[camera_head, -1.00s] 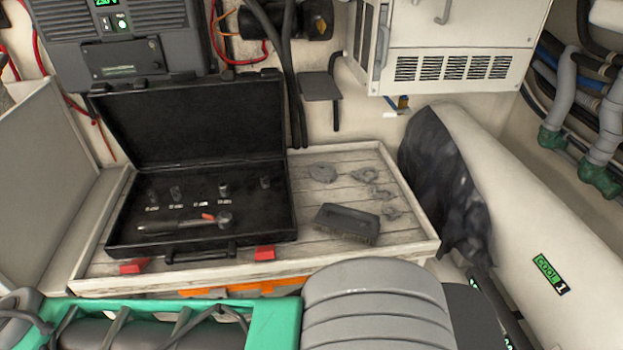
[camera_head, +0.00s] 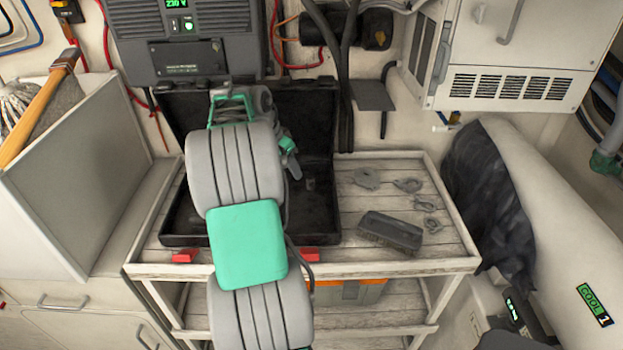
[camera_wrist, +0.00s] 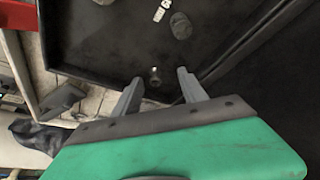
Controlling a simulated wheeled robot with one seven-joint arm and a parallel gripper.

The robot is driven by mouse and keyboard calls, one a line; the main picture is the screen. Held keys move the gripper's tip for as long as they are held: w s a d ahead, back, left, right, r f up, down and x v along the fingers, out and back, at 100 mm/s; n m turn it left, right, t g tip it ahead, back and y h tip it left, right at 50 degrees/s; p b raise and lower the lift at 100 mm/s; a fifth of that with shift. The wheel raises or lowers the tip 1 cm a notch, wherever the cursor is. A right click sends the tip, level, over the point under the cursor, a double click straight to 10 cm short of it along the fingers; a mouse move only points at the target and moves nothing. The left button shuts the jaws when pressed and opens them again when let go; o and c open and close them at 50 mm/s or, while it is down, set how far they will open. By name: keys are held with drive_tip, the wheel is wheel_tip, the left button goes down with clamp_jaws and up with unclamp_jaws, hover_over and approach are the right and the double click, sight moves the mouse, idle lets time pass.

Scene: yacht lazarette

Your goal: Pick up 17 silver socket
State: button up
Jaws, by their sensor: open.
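The black open case (camera_head: 178,235) lies on the slatted top, and my arm covers much of it in the head view. One small socket (camera_head: 310,184) shows in the case, right of my gripper (camera_head: 291,168). In the wrist view, a small silver socket (camera_wrist: 155,76) stands in the case near a corner, seen between the fingertips of my gripper (camera_wrist: 158,78). The fingers are apart and empty. A second dark socket (camera_wrist: 181,25) sits farther up with a white label (camera_wrist: 162,10) beside it. I cannot read which socket is 17.
A dark brush (camera_head: 391,232) and several grey shackle-like pieces (camera_head: 408,185) lie right of the case on the slatted shelf (camera_head: 350,195). The raised case lid (camera_head: 305,115) stands behind. A grey panel (camera_head: 80,175) rises at left.

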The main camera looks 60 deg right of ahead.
sight(309, 179)
drive_tip(key=shift+m, duration=0.7)
drive_tip(key=s+d, duration=0.1)
drive_tip(key=s+d+f, duration=0.1)
drive_tip(key=s+d, duration=0.1)
drive_tip(key=shift+d+f, duration=0.1)
drive_tip(key=shift+f, duration=0.1)
drive_tip(key=p+x, duration=0.2)
drive_tip(key=x, duration=0.5)
clamp_jaws()
